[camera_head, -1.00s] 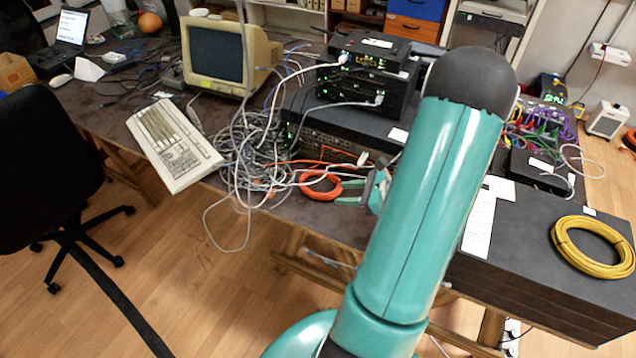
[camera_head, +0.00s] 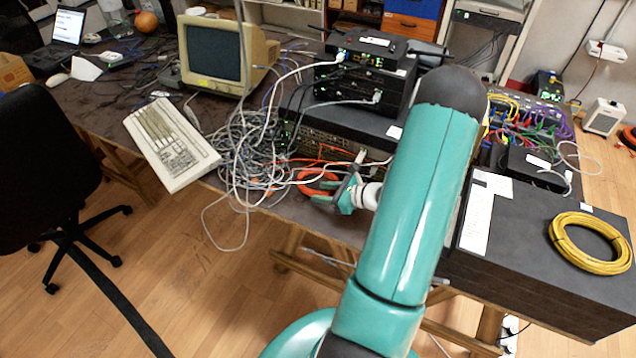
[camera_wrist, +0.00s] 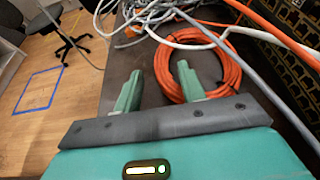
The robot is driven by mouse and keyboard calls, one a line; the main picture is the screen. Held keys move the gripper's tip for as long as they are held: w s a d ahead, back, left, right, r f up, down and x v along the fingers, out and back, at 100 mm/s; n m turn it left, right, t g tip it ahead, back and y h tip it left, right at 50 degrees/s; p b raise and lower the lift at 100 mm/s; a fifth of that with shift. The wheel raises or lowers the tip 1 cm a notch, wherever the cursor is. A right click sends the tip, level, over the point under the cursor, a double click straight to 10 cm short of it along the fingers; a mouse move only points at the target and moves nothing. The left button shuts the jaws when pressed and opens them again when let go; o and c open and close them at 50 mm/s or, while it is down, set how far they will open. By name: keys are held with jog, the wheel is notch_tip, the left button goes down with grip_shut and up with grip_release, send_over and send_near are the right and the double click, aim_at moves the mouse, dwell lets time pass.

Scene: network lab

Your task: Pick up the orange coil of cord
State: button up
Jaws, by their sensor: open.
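The orange coil of cord (camera_head: 313,187) lies on the dark table near its front edge, beside the tangle of grey cables. My gripper (camera_head: 331,197) is at its right side in the head view and hides part of it. In the wrist view the coil (camera_wrist: 234,69) lies just beyond the fingers of my gripper (camera_wrist: 160,85). The fingers are spread, with bare table between them. The right finger overlaps the coil's left part in the picture; I cannot tell whether it touches. A white cable and a grey cable cross over the coil.
Tangled grey cables (camera_head: 243,160) lie left of the coil, next to a beige keyboard (camera_head: 171,143). Stacked network devices (camera_head: 362,82) stand behind. A yellow coil (camera_head: 555,232) lies on a dark box at the right. The table's front edge is close to the gripper.

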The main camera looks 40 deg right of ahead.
aim_at(309, 191)
jog(key=x, duration=0.3)
jog(key=shift+w+a+f, duration=0.1)
jog(key=shift+w+f, duration=0.05)
grip_shut()
